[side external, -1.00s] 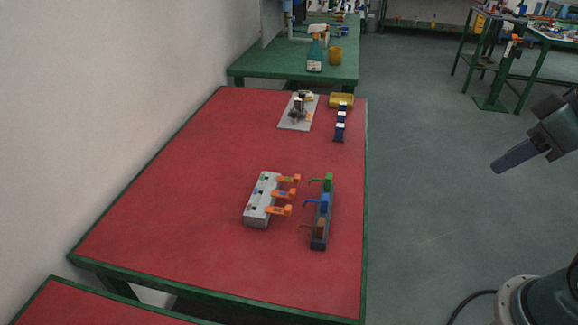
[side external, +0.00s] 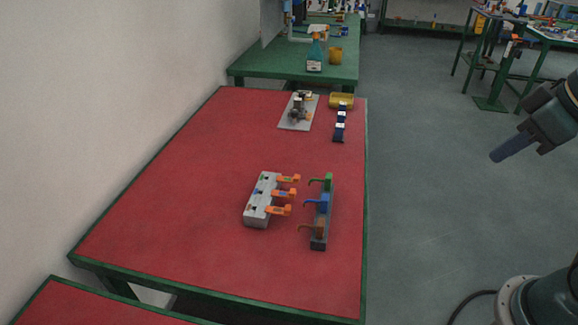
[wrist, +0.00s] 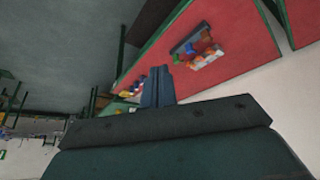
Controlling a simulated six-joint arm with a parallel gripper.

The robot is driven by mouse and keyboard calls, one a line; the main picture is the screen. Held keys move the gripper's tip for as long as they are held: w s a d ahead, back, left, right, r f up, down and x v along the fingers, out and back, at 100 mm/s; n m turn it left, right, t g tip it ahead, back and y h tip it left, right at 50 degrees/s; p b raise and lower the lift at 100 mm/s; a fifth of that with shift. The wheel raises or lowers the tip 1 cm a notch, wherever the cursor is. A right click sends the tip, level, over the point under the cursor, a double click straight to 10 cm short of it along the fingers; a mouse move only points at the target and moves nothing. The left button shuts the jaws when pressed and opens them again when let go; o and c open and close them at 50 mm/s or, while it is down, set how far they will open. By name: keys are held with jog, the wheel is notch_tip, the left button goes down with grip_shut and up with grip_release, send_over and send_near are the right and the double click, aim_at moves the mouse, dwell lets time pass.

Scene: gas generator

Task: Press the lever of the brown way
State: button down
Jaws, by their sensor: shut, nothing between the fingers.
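A dark rail (side external: 319,243) near the front right of the red table carries green (side external: 328,182), blue (side external: 323,201) and brown (side external: 320,228) units in a row. Each has a thin lever reaching left; the brown lever (side external: 305,226) is nearest the front edge. My gripper (side external: 495,158) is shut and empty, well right of the table and apart from the rail. In the wrist view its fingers (wrist: 157,84) are together, and the colored units (wrist: 190,46) appear small beyond them; the brown one is hard to make out there.
A grey block (side external: 258,213) with orange-handled valves (side external: 281,193) stands just left of the levers. A grey plate with fittings (side external: 299,112), a dark strip (side external: 339,128) and a yellow tray (side external: 341,101) are at the back. Free space lies between my gripper and the table.

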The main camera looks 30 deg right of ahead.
jog(key=w+a+f+n+h, duration=0.1)
jog(key=w+a+f+n, duration=0.2)
jog(key=w, duration=0.4)
jog(key=w+a+f+n+g+h, duration=0.1)
jog(key=w+a+n, duration=0.2)
jog(key=w+n, duration=0.25)
jog(key=w+a+f+n+h, duration=0.1)
jog(key=w+a+f+n, duration=0.2)
jog(key=w, duration=0.4)
jog(key=n+t+h, duration=0.3)
jog(key=n+h, duration=0.1)
jog(key=n, duration=1.1)
send_near(278, 209)
jog(key=s+a, duration=0.1)
jog(key=s, duration=0.3)
jog(key=shift+w+a+f, duration=0.15)
jog(key=shift+f, duration=0.15)
jog(key=shift+w, duration=0.1)
jog(key=shift+x, duration=4.95)
